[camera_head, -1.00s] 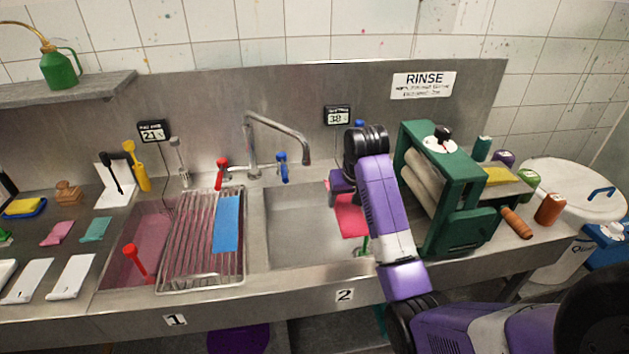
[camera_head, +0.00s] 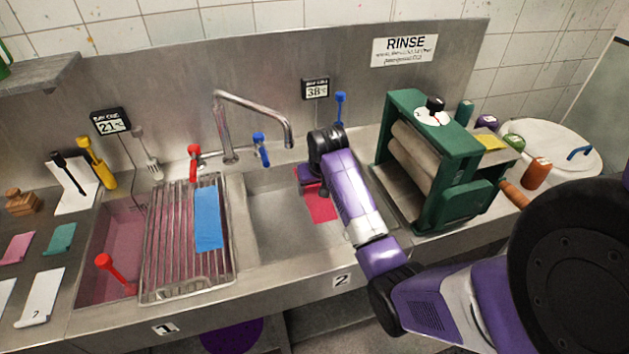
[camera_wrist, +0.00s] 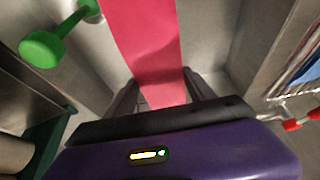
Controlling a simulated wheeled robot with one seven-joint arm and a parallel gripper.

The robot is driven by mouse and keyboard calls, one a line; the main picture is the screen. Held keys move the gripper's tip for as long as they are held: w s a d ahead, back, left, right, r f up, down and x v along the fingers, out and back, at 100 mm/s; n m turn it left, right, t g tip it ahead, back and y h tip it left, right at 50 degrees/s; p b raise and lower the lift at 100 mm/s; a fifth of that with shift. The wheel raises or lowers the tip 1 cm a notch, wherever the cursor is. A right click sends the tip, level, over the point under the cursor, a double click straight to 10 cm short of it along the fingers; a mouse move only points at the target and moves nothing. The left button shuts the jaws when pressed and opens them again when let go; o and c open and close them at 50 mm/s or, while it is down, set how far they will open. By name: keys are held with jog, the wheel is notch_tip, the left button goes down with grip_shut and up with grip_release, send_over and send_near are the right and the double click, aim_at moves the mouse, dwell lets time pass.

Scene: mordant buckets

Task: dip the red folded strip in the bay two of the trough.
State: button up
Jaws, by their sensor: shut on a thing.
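The red folded strip (camera_head: 319,203) hangs in my gripper over bay two of the trough (camera_head: 270,216), the basin above the label 2. In the wrist view the red strip (camera_wrist: 152,50) runs up from between my gripper's fingers (camera_wrist: 160,95), which are shut on it. The basin's grey walls and floor show around the strip. In the head view my arm hides part of the basin, and I cannot tell whether the strip's lower end touches the bottom. A green plug-like handle (camera_wrist: 45,47) is in the basin beside the strip.
Bay one (camera_head: 110,240) holds pinkish liquid and is partly covered by a wire rack (camera_head: 160,285) with a blue strip (camera_head: 208,220). A faucet (camera_head: 250,105) rises behind. A green roller press (camera_head: 440,170) stands close on the right.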

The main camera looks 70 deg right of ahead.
notch_tip(320, 180, down, 13)
jog(key=b, duration=0.5)
jog(key=shift+r, duration=0.15)
dwell(0.4)
jog(key=shift+w, duration=0.1)
dwell(0.4)
jog(key=shift+w, duration=0.25)
jog(key=shift+s, duration=0.1)
jog(key=shift+s+p, duration=0.65)
jog(key=shift+s, duration=0.1)
